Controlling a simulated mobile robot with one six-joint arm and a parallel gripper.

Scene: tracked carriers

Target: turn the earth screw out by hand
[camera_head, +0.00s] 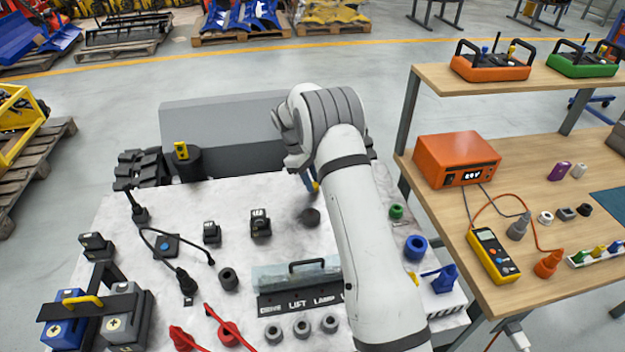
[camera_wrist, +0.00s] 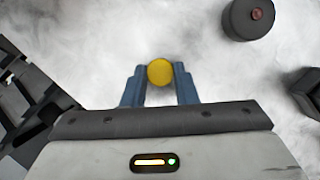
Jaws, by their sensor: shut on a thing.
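The earth screw shows as a round yellow head (camera_wrist: 160,72) between my two blue fingers in the wrist view. My gripper (camera_wrist: 159,80) is shut on it, one finger at each side. In the head view a bit of yellow (camera_head: 316,187) shows at the tip of my gripper (camera_head: 312,183), over the far part of the pale deck. My arm and wrist hide much of this spot there. The thread is not visible, so I cannot tell how far the screw is in.
A dark round post (camera_wrist: 249,17) with a reddish centre stands close by; it also shows in the head view (camera_head: 310,217). Black tracks lie at the deck's left. Black sockets, red plugs and a lamp panel (camera_head: 300,290) fill the front. A wooden bench (camera_head: 455,215) stands right.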

